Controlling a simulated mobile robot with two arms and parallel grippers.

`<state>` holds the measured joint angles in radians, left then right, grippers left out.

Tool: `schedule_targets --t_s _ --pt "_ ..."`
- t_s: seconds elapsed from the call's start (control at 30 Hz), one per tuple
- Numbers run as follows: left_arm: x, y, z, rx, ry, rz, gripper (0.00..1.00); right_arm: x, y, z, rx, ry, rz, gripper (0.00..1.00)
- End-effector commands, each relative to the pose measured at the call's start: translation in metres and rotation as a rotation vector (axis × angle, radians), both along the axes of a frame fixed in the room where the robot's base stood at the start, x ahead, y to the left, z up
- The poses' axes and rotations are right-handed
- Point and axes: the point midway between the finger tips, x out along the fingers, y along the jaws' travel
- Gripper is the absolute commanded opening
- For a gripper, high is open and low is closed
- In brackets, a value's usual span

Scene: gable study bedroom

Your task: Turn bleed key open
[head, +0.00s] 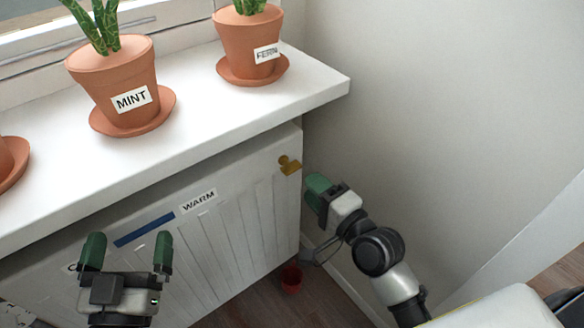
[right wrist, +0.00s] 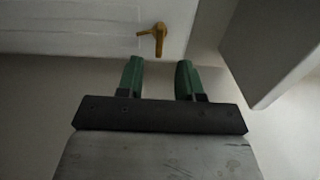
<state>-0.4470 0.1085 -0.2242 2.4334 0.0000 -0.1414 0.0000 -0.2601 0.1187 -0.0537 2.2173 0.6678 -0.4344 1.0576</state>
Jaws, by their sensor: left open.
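The brass bleed key (head: 289,165) sits at the upper right corner of the white radiator (head: 240,220). In the right wrist view the key (right wrist: 157,38) shows a lever pointing left and a stem, just beyond the fingertips. My right gripper (head: 318,183) is beside the radiator's right end, close to the key but apart from it. In its wrist view the green fingers (right wrist: 160,62) are open with nothing between them. My left gripper (head: 128,246) is open and empty in front of the radiator's left part.
A white sill (head: 215,120) overhangs the radiator and bears a mint pot (head: 115,80), a fern pot (head: 250,45) and part of another pot (head: 8,160). A WARM label (head: 198,200) and a blue strip (head: 144,228) are on the radiator. A red cup (head: 291,279) stands on the floor below.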

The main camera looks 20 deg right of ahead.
Motion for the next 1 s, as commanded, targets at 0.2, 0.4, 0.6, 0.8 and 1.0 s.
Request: schedule_targets --t_s 0.2,0.4,0.6,0.8,1.0 --pt "-0.007 -0.002 0.02 -0.051 -0.182 -0.011 1.0 0.041 0.015 -0.001 0.002 -0.002 -0.001 0.36" --pt "-0.016 -0.003 0.035 -0.087 -0.314 -0.018 1.0 0.064 0.023 -0.001 -0.002 -0.001 0.0 0.36" --pt "-0.02 -0.002 0.041 -0.103 -0.367 -0.021 1.0 0.072 0.026 -0.001 -0.003 0.001 0.001 0.36" --pt "-0.02 -0.002 0.042 -0.104 -0.37 -0.021 1.0 0.072 0.027 -0.001 -0.004 0.002 0.001 0.36" --pt "-0.02 -0.002 0.041 -0.103 -0.369 -0.021 1.0 0.072 0.026 -0.001 -0.004 0.002 0.0 0.13"
